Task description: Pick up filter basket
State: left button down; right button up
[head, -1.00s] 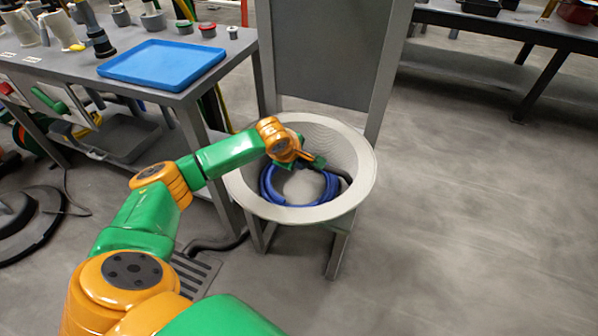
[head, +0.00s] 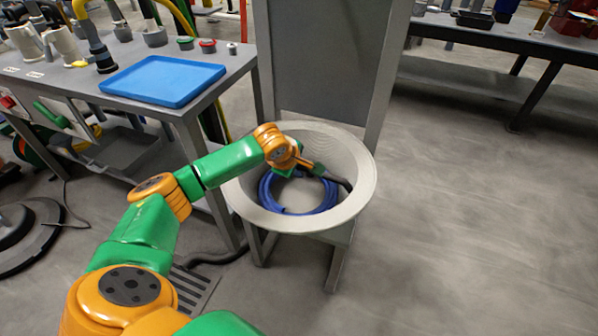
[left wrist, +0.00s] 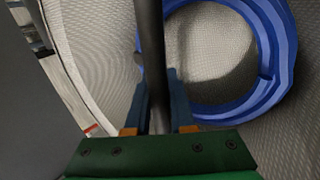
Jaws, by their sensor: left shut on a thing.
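The filter basket (head: 352,155) is a wide, pale, mesh-walled bowl with a flared rim. It sits at the foot of a grey upright panel. A dark bar (head: 338,180) lies inside it, reaching toward its right wall. My left gripper (head: 316,168) reaches down inside the basket and is shut on this bar. In the left wrist view the bar (left wrist: 150,45) runs between the fingers (left wrist: 158,88), with the mesh wall (left wrist: 95,40) around. A blue ring or coil (head: 275,200) lies low in the basket, apart from the fingers. My right gripper is out of view.
A grey bench (head: 240,62) with a blue tray (head: 160,80) and several fittings stands at the left. The grey panel (head: 325,60) rises directly behind the basket. A floor grate (head: 195,285) lies at lower left. The floor at right is clear.

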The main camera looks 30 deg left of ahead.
aim_at(262, 212)
pick_arm(q)
jog(key=s, duration=0.5)
jog(key=s+d+r+p, duration=0.1)
jog(key=s, duration=0.4)
jog(key=s+d+p, duration=0.1)
jog(key=s, duration=0.4)
jog(key=shift+s+d+r, duration=0.15)
jog(key=shift+s+r+p, duration=0.15)
jog(key=shift+s+p, duration=0.15)
jog(key=shift+p, duration=0.45)
jog(key=shift+s+d+p, duration=0.15)
jog(key=shift+s+p, duration=0.5)
jog(key=shift+s, duration=0.15)
notch_tip(262, 212, up, 3)
jog(key=p, duration=0.5)
jog(key=shift+s, duration=0.15)
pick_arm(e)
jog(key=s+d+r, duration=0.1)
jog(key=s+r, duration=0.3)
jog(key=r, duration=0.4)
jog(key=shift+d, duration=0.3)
pick_arm(q)
jog(key=shift+f, duration=0.2)
